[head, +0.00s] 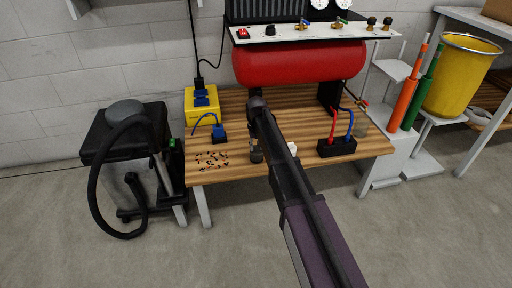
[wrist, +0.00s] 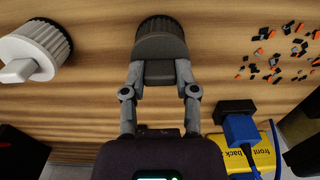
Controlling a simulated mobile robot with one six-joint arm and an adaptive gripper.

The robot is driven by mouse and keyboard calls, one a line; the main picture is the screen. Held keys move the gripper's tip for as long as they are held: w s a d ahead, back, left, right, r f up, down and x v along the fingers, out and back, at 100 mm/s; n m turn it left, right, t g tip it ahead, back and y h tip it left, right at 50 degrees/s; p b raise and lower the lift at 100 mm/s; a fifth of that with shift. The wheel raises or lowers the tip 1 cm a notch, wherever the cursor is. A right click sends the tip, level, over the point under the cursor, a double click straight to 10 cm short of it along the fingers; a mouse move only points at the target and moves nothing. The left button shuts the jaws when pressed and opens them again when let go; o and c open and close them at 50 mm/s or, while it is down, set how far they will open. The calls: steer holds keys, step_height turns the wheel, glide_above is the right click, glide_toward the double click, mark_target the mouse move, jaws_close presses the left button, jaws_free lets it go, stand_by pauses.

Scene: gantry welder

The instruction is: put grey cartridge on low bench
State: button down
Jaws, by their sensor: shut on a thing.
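The grey cartridge (wrist: 160,28) is a dark, ribbed round piece at the top middle of the wrist view. My gripper (wrist: 159,75) is shut on it, with both fingers against its near part. In the head view my gripper (head: 256,145) is over the middle of the low wooden bench (head: 232,108), and my arm hides part of that area. The bench's slatted top also fills the wrist view behind the cartridge. I cannot tell whether the cartridge touches the bench top or is slightly above it.
A white-capped ribbed cartridge (wrist: 35,52) stands on the bench. Small black and orange bits (head: 211,161) lie at the bench's left. A yellow box (head: 202,106), a black socket block (head: 337,147) and a red tank (head: 300,63) are around. A vacuum (head: 125,150) stands left.

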steer(key=shift+f, duration=0.2)
steer(key=shift+c, duration=1.9)
jaws_free()
steer(key=shift+r, duration=0.2)
step_height(320, 180, up, 12)
steer(key=p, duration=1.2)
steer(key=shift+d, duration=0.1)
steer(key=s+d+m, duration=0.3)
steer(key=s+d, duration=1.9)
steer(key=s, duration=0.3)
steer(key=shift+s+d, duration=0.25)
steer(key=shift+s, duration=0.15)
